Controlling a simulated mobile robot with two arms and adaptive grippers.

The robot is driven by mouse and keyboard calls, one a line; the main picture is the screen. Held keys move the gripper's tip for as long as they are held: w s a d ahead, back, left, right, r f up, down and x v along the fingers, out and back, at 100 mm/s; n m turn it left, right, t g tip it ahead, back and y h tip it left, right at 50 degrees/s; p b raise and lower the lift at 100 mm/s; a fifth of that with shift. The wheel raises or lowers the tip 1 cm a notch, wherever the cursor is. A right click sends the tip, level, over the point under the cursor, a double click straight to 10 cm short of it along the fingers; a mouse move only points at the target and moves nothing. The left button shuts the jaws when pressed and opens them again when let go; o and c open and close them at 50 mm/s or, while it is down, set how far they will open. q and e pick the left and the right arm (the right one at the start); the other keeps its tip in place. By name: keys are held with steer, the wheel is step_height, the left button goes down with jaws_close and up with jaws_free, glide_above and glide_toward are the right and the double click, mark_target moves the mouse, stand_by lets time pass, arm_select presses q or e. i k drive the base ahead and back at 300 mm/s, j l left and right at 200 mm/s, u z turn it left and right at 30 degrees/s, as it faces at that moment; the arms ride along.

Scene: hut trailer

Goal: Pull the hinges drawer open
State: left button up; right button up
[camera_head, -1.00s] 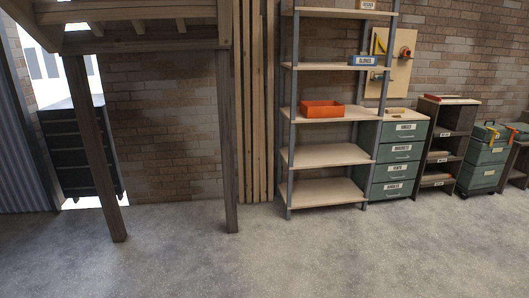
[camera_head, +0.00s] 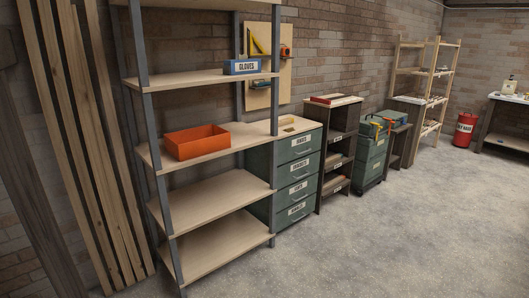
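The green drawer cabinet (camera_head: 259,168) stands against the brick wall, just right of and partly behind the tall open shelf. It has several stacked drawers with white labels and bar handles. The top drawer, whose small label appears to read hinges (camera_head: 285,151), is shut flush with the cabinet front. The drawers below it also look shut. The left part of the cabinet is hidden by the shelf. Neither of my grippers shows in the view.
The tall shelf (camera_head: 225,192) holds an orange bin (camera_head: 197,142) and a blue gloves box (camera_head: 242,67). A dark shelf unit (camera_head: 336,150) and green toolboxes (camera_head: 371,160) stand right of the cabinet. The concrete floor (camera_head: 400,230) in front is clear. A red bin (camera_head: 465,130) stands far right.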

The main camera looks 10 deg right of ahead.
mark_target(290, 148)
steer(key=i+l+z, duration=0.3)
steer(key=i, duration=0.5)
steer(key=i+j+z, duration=0.1)
steer(key=i+z, duration=0.2)
steer(key=i, duration=0.5)
steer(key=i+j+z, duration=0.3)
steer(key=i, duration=0.5)
steer(key=l, duration=0.15)
